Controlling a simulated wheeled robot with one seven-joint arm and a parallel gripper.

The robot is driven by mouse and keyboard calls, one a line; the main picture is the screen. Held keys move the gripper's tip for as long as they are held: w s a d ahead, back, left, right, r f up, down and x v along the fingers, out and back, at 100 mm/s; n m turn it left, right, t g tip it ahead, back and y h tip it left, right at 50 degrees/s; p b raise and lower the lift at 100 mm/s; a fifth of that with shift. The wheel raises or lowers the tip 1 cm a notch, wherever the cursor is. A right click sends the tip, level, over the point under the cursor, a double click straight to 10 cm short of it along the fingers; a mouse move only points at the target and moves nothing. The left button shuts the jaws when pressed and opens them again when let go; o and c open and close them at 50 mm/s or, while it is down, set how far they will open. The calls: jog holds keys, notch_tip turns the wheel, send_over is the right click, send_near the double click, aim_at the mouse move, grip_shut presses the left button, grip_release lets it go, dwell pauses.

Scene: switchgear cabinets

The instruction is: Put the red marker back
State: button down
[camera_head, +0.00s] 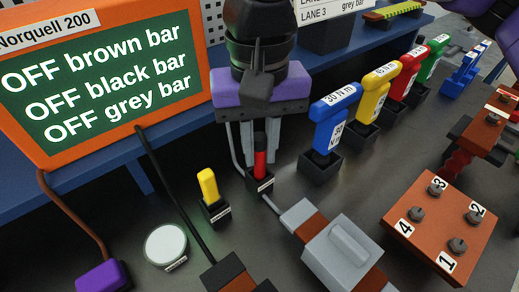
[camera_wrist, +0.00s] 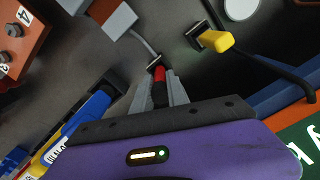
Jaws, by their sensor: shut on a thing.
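The red marker (camera_head: 260,164) stands upright with a black upper part, between the fingers of my gripper (camera_head: 260,150). My gripper is shut on it. The marker's lower end meets the opening of a small black labelled holder (camera_head: 261,185); how deep it sits inside I cannot tell. In the wrist view the red marker (camera_wrist: 159,74) shows between the fingertips (camera_wrist: 160,88), with the holder (camera_wrist: 154,62) just beyond its tip. My purple wrist hides part of the view there.
A yellow marker (camera_head: 208,184) stands in a similar holder to the left. A round white disc (camera_head: 165,245) lies nearby. Blue, yellow, red and green T-handled tools (camera_head: 335,118) stand at the right. A grey-lidded block (camera_head: 342,254) and a numbered brown block (camera_head: 440,228) are in front.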

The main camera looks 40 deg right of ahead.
jog(key=shift+f, duration=0.35)
jog(key=shift+f, duration=0.15)
jog(key=c, duration=1.3)
grip_release()
notch_tip(320, 180, up, 12)
jog(key=shift+r+p, duration=0.2)
jog(key=shift+p, duration=0.5)
